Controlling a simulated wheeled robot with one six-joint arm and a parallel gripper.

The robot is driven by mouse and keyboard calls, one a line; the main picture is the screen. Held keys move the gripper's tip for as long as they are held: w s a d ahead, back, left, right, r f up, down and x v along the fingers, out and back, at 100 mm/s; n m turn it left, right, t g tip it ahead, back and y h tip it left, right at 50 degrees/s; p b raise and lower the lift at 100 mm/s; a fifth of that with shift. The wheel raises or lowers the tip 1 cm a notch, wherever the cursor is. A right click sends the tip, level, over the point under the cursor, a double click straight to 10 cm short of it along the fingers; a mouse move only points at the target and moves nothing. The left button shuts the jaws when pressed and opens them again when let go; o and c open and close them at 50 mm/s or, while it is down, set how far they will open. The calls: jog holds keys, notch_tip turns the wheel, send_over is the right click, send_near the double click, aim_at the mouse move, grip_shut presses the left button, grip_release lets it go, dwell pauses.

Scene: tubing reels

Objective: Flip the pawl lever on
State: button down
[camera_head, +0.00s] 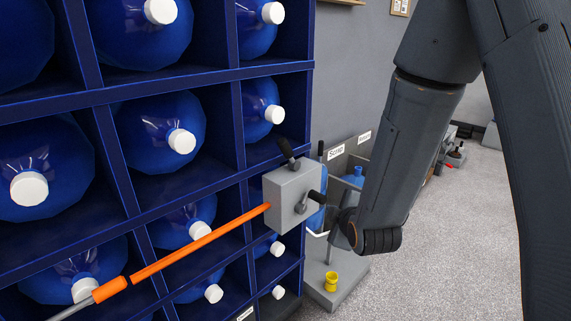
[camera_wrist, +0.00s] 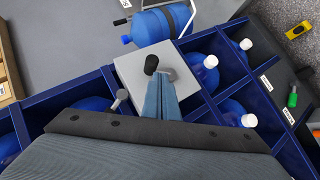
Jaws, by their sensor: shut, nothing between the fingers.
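A grey box (camera_head: 287,196) is mounted on the front of the blue rack. A black-handled lever (camera_head: 288,151) sticks up from its top, and a second black handle (camera_head: 317,197) juts from its right side. I cannot tell which is the pawl lever. In the wrist view the grey box (camera_wrist: 135,66) lies ahead, with a black knob (camera_wrist: 151,64) close to the fingertips and a grey-tipped lever (camera_wrist: 119,97) at its left. My gripper (camera_wrist: 167,80) is shut and empty, its blue-grey fingers beside the black knob; contact is unclear.
The blue rack (camera_head: 211,75) holds several blue bottles with white caps. An orange rod (camera_head: 200,243) runs left from the box across the rack front. Speckled floor lies open at right.

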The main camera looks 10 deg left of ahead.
aim_at(289, 155)
jog(key=s+a+r+n+t+y, duration=0.1)
jog(key=a+r+n+t+y, duration=0.1)
jog(key=a+n, duration=0.3)
jog(key=s+a+r+n+t+y+b, duration=0.1)
jog(key=a+r+n+t+y, duration=0.2)
jog(key=a+n+t, duration=0.2)
jog(key=shift+a+n+y, duration=0.3)
jog(key=shift+a+n, duration=0.3)
jog(key=shift+n, duration=0.5)
jog(key=p+x, duration=0.1)
jog(key=x, duration=0.3)
jog(key=d+p+x, duration=0.1)
jog(key=x, duration=0.2)
jog(key=r+p+x, duration=0.1)
jog(key=x, duration=0.3)
jog(key=shift+w+d+r+p, duration=0.1)
jog(key=shift+w+r+p, duration=0.05)
jog(key=shift+w+p, duration=0.3)
jog(key=shift+w+d+r, duration=0.2)
jog(key=shift+w+r, duration=0.05)
jog(key=shift+w, duration=0.4)
jog(key=shift+a+r, duration=0.1)
